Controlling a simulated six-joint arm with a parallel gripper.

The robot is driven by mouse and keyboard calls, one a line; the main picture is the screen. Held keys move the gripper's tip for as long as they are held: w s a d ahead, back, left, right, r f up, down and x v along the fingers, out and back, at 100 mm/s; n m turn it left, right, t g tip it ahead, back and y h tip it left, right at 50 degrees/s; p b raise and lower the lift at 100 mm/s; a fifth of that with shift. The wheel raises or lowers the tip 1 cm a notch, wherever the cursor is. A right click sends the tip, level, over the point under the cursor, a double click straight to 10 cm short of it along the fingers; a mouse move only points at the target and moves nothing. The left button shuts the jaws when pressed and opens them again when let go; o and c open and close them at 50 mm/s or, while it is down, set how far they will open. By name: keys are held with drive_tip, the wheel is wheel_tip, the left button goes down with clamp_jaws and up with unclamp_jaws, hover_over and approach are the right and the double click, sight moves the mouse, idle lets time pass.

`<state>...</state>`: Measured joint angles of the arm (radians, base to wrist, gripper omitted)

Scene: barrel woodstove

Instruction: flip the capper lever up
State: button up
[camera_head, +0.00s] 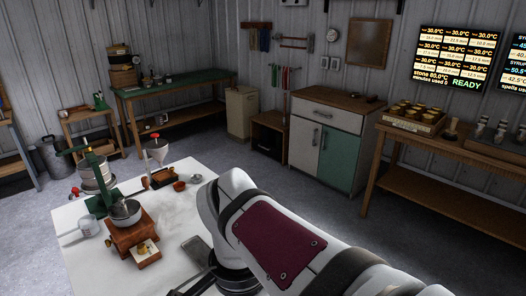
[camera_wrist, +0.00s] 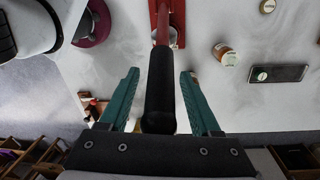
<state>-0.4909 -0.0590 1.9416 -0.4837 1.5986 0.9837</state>
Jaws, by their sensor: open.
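The capper lever shows in the wrist view as a black cylindrical grip (camera_wrist: 160,90) on a red rod (camera_wrist: 163,25), which runs up to a red part at the top edge. My gripper (camera_wrist: 160,73) has two green fingers, open, one on each side of the black grip. A gap shows between the grip and each finger. Whether the grip lies at the same depth as the fingertips is hard to tell. In the head view my arm covers this part of the white table (camera_head: 185,225), and the capper cannot be made out there.
In the wrist view a small amber jar (camera_wrist: 224,52) and a dark flat slab (camera_wrist: 285,72) lie to the right.

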clamp_jaws()
idle(1.4)
